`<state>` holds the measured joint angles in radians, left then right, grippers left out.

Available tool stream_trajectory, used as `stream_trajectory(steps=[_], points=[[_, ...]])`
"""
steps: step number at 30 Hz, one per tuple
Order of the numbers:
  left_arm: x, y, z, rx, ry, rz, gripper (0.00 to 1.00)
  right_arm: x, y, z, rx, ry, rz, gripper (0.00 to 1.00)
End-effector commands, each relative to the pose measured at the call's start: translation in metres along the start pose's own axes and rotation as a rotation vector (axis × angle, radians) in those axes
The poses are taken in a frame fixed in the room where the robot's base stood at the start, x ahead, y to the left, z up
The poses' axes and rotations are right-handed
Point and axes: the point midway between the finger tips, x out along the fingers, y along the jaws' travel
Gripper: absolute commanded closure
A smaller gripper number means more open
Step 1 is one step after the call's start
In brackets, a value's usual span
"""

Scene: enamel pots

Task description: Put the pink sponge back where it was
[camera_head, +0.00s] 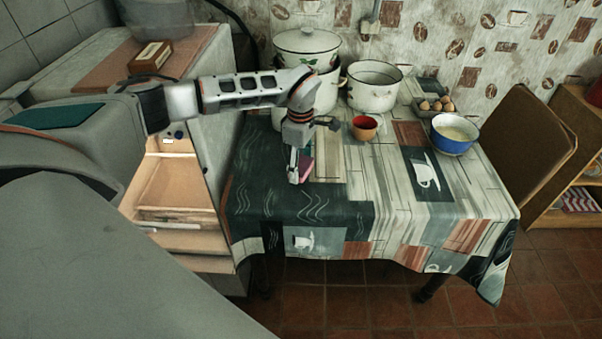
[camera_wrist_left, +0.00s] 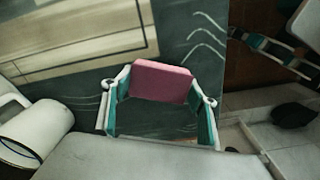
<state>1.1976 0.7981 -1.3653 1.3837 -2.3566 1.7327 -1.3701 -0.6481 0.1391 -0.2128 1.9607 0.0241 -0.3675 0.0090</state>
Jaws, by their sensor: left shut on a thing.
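The pink sponge (camera_wrist_left: 162,82) is between the two fingertips of my left gripper (camera_wrist_left: 160,100) in the left wrist view. The gripper is shut on it. In the head view my left gripper (camera_head: 299,172) points down over the dark left part of the patterned tablecloth (camera_head: 345,215). A sliver of the sponge (camera_head: 306,169) shows beside the fingers. I cannot tell whether the sponge touches the table. What seems to be my right gripper (camera_wrist_left: 272,52) shows at the upper right of the left wrist view, away from the sponge; its jaw state is unclear.
A blue bowl (camera_head: 454,135) and eggs (camera_head: 437,104) are farther right. The table's front is clear.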

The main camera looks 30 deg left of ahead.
Motion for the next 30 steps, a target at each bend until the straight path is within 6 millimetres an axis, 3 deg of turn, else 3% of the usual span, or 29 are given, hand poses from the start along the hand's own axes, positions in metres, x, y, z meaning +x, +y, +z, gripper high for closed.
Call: stream_trajectory(steps=[6, 18, 19, 21, 30], points=[[0.032, -0.001, 0.001, 0.000, -0.001, -0.003, 0.62, 0.001, 0.000, 0.001, 0.001, 0.002, 0.000, 0.60], [0.036, -0.001, 0.000, 0.000, 0.000, -0.002, 0.62, 0.001, 0.000, 0.002, 0.001, 0.000, 0.000, 0.60], [0.036, -0.001, 0.000, 0.000, 0.000, -0.002, 0.39, 0.001, 0.000, 0.003, 0.001, 0.000, 0.000, 0.60], [0.036, -0.001, 0.000, 0.000, 0.000, -0.002, 0.25, 0.001, -0.001, 0.004, 0.001, -0.002, 0.000, 0.60], [0.035, -0.001, 0.000, 0.000, 0.000, -0.002, 0.25, 0.001, -0.001, 0.005, 0.000, -0.005, -0.001, 0.60]])
